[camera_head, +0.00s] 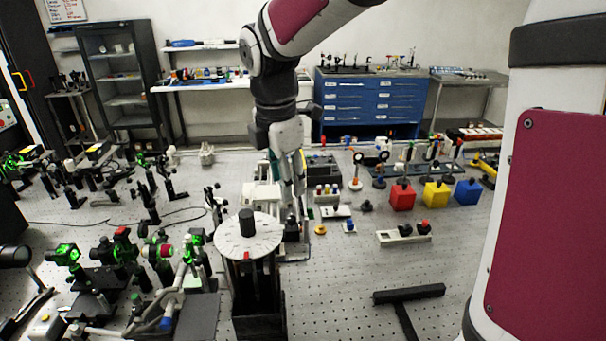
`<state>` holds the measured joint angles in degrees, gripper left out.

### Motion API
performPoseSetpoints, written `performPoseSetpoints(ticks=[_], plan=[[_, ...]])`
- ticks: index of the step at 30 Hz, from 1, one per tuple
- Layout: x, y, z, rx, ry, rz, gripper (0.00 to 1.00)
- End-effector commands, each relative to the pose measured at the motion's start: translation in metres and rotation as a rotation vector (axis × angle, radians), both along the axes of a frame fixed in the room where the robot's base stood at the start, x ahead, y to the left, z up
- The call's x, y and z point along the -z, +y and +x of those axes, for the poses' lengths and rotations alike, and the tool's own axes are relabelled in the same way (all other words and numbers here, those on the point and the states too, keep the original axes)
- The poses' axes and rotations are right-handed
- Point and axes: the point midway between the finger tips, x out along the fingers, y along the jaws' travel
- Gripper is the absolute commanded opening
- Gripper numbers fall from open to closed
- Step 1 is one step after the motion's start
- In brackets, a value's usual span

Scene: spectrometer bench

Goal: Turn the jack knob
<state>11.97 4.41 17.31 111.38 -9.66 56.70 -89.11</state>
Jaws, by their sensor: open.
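A black upright knob (247,223) stands on a white round dial plate (262,240) with marks near its rim. The plate sits on top of a dark tower (258,300) in the front middle; I cannot tell for sure that this is the jack knob. My gripper (296,208) points down just behind and to the right of the dial. It is open, and I see nothing held in it. Its fingertips are small and partly lost among dark parts near the bench surface, so any contact there is unclear.
A pale boxy device (262,194) stands just left of my gripper. Optics with green glints crowd the left. Red (402,196), yellow (436,195) and blue (467,192) blocks stand at the right. A black T-shaped bar (408,294) lies front right, with bare perforated bench around it.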

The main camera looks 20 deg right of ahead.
Motion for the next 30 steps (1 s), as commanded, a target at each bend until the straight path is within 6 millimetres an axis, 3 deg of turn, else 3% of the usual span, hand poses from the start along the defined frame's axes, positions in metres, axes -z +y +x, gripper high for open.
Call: performPoseSetpoints(ticks=[9, 15, 30], plan=[[-0.028, -0.002, -0.045, 0.328, -0.104, 0.048, 0.41], [-0.035, -0.003, -0.062, 0.46, -0.141, 0.078, 0.41], [-0.036, -0.003, -0.066, 0.5, -0.149, 0.088, 0.41]])
